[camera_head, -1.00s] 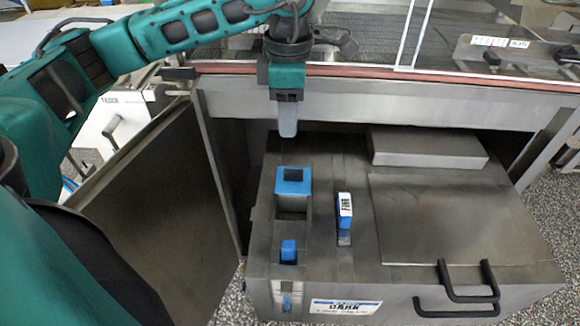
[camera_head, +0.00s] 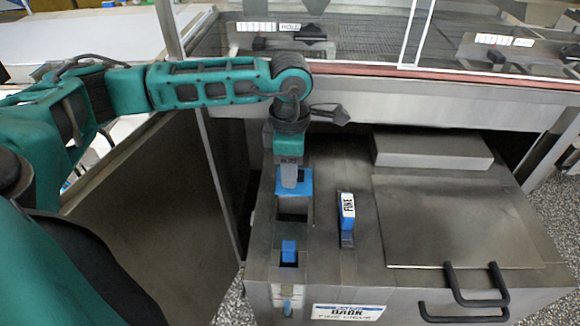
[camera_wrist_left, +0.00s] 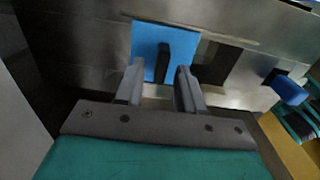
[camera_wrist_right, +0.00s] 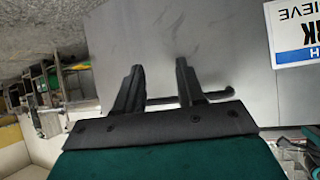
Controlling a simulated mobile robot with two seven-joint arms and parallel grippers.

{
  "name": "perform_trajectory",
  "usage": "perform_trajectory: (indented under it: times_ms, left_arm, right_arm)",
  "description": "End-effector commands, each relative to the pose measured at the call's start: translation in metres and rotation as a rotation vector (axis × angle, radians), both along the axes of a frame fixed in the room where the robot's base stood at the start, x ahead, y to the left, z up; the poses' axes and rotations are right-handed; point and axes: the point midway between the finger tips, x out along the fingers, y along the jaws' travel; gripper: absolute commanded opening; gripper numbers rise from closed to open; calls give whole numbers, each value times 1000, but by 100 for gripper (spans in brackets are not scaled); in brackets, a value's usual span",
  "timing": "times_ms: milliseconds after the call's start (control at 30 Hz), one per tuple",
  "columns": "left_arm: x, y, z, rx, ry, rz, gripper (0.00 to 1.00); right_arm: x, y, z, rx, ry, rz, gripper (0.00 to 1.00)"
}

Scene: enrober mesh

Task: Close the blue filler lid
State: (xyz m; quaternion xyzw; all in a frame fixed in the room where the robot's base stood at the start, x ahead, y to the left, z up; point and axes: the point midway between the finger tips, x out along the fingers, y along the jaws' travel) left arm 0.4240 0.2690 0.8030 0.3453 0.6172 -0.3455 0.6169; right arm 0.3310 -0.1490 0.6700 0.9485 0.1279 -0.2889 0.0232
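The blue filler lid (camera_head: 306,182) is a flat blue plate on top of the grey tank, beside a dark square opening (camera_head: 292,207). In the left wrist view the lid (camera_wrist_left: 144,45) carries a dark upright knob (camera_wrist_left: 163,62). My left gripper (camera_head: 290,182) points down over the lid and partly hides it. Its fingers (camera_wrist_left: 158,80) are apart, with the knob ahead in the gap between them; I cannot tell whether they touch it. My right gripper (camera_wrist_right: 158,75) is open and empty, seen only in its wrist view, facing a grey metal panel.
A smaller blue piece (camera_head: 289,250) and a blue block labelled FINE (camera_head: 347,212) stand on the tank top (camera_head: 330,260). Black handles (camera_head: 465,298) stick out at front right. The machine's frame beam (camera_head: 400,103) crosses behind. An open door panel (camera_head: 150,220) stands at left.

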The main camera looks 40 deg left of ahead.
Motion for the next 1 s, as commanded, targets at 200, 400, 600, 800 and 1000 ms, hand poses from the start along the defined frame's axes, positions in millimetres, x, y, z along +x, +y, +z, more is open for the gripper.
perform_trajectory:
  times_ms: [200, 400, 600, 800, 1000]
  left_arm:
    - [0, 0, 0, 0, 0, 0, 38]
    - [0, 0, 0, 0, 0, 0, 19]
    - [0, 0, 0, 0, 0, 0, 0]
    - [0, 0, 0, 0, 0, 0, 0]
    - [0, 0, 0, 0, -1, 0, 0]
  right_arm:
    - [0, 0, 0, 0, 0, 0, 39]
    - [0, 0, 0, -1, 0, -1, 39]
    - [0, 0, 0, -1, 0, -1, 39]
    - [0, 0, -1, -1, 1, -1, 39]
    - [0, 0, -1, -1, 1, -1, 39]
